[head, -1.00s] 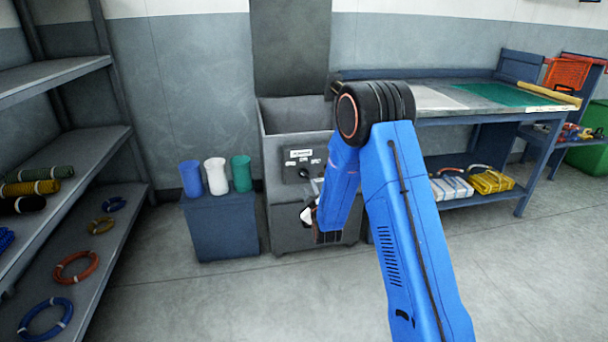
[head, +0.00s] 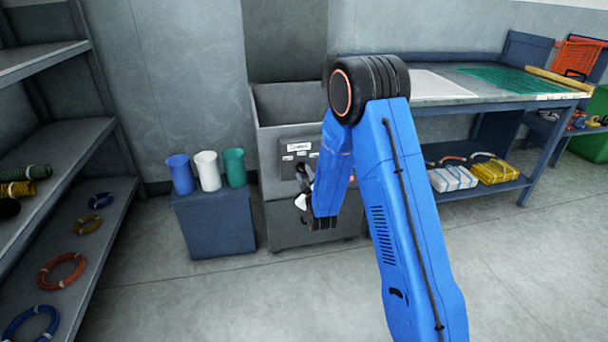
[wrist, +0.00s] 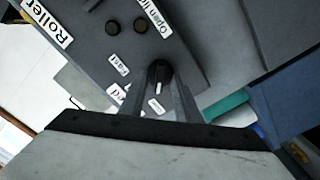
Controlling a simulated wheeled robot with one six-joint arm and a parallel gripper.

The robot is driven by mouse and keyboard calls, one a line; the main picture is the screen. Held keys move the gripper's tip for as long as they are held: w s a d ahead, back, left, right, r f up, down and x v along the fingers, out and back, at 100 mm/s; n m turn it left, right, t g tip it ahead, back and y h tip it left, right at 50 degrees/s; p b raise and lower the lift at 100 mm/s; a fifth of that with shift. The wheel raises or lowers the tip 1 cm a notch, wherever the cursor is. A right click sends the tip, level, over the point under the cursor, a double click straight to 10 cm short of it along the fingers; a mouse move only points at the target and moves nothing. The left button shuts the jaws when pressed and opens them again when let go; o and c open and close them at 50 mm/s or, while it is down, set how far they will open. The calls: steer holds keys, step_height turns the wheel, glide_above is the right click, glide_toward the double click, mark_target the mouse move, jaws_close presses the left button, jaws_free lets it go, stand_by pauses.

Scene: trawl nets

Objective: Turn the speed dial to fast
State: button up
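The speed dial (wrist: 159,72) is a small black knob with a white mark, on the dark control panel (wrist: 85,45) of the grey machine. In the wrist view its mark points down toward a small label (wrist: 155,105) that seems to read Slow. The Fast label (wrist: 118,64) lies to its left. My gripper (wrist: 160,80) is at the dial, with one grey finger on each side of it. I cannot tell whether the fingers touch it. In the head view, my arm hides most of the gripper and the dial.
Two other black knobs (wrist: 126,27) sit on the panel beyond the dial, near the Roller and Open lid labels. Left of the machine (head: 280,105), a low blue cabinet (head: 215,223) bears blue, white and green cups. A workbench (head: 480,98) stands to the right. Floor in front is clear.

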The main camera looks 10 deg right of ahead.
jaws_close()
steer(key=shift+m, duration=0.4)
steer(key=m, duration=0.5)
steer(key=shift+m, duration=0.4)
steer(key=m, duration=1.1)
steer(key=shift+d, duration=0.1)
steer(key=shift+m, duration=0.3)
jaws_free()
